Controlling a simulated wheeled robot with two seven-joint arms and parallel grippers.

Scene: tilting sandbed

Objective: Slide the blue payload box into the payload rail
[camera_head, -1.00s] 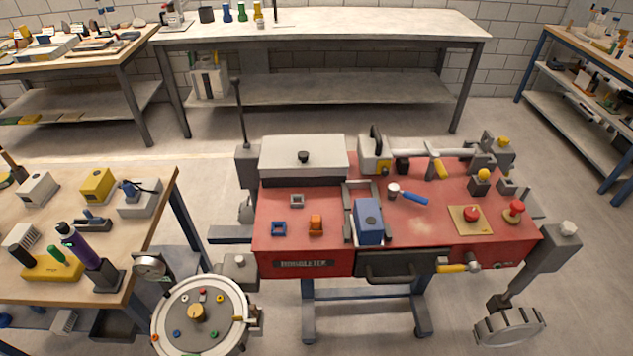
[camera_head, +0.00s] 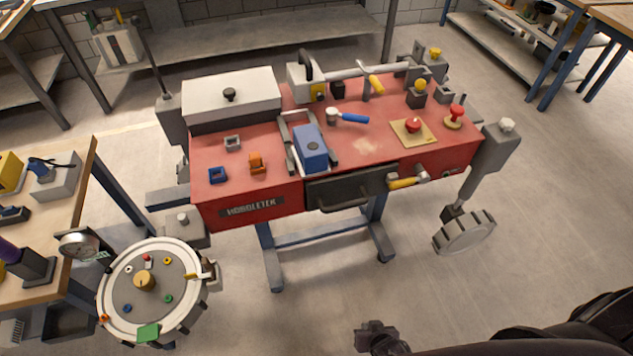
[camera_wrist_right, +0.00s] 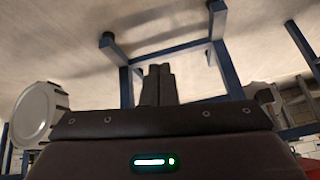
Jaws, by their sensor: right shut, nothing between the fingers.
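The blue payload box (camera_head: 311,149) sits on the red table top, near its front edge. The grey payload rail (camera_head: 287,135) has bars running along both sides of the box, with an open stretch behind it. I cannot tell how fully the box is seated in the rail. My right gripper (camera_head: 377,338) is low at the bottom of the head view, well in front of the table and apart from the box. The right wrist view shows its fingers (camera_wrist_right: 158,84) together and empty. My left gripper is not in view.
The red table (camera_head: 240,187) also holds a white lidded box (camera_head: 232,98), a blue-handled tool (camera_head: 348,117) and a red button (camera_head: 413,125). A yellow-handled tool (camera_head: 406,182) is at its front. A round drum (camera_head: 190,310) stands front left. Floor before the table is clear.

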